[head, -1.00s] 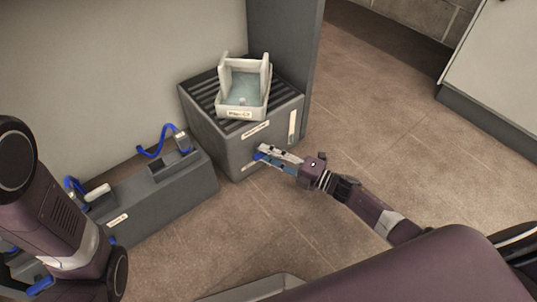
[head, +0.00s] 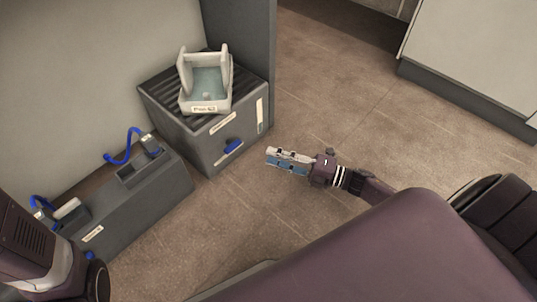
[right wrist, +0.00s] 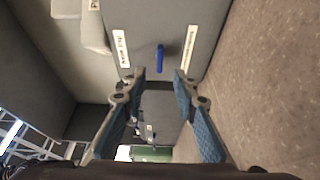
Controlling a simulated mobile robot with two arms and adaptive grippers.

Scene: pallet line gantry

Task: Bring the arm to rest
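My right gripper (head: 270,158) is in the middle of the head view, above the floor and apart from the grey box (head: 205,150). In the right wrist view its two blue-padded fingers (right wrist: 160,78) stand apart with nothing between them. Beyond the fingertips is the blue handle (right wrist: 160,58) on the box's front. The handle also shows uncovered in the head view (head: 234,146). My left arm (head: 40,250) shows at the lower left; its gripper cannot be made out.
A pale tray (head: 205,106) sits on the box's slatted top. A low grey unit (head: 140,200) with a blue cable (head: 125,157) stands left of it, by the wall. A white cabinet (head: 475,55) stands at the upper right. The floor (head: 330,105) between is clear.

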